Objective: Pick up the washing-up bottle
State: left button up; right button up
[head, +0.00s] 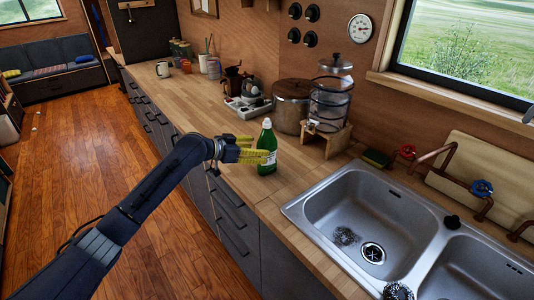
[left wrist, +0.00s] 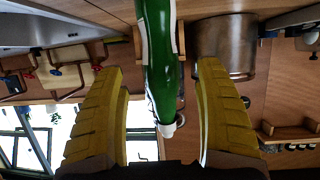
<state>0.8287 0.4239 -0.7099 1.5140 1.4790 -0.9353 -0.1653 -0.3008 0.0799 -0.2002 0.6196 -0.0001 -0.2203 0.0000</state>
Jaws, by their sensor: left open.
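The washing-up bottle (head: 267,148) is green with a white cap and stands upright on the wooden worktop, left of the sink. My left gripper (head: 256,150) has yellow fingers and reaches the bottle from the left. In the left wrist view the bottle (left wrist: 160,65) shows upside down between the two spread fingers of the gripper (left wrist: 160,120). I see a gap on each side of the bottle, so the gripper is open around it and not closed on it. My right gripper is not in view.
A steel double sink (head: 365,215) lies to the right. A lidded pot (head: 292,105) and a glass dispenser on a wooden stand (head: 325,140) stand behind the bottle. A grinder and egg holder (head: 245,95) are farther back.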

aim_at(267, 149)
pick_arm(q)
jog(key=shift+x, duration=2.65)
jog(key=shift+c, duration=0.2)
jog(key=shift+r, duration=0.1)
grip_shut()
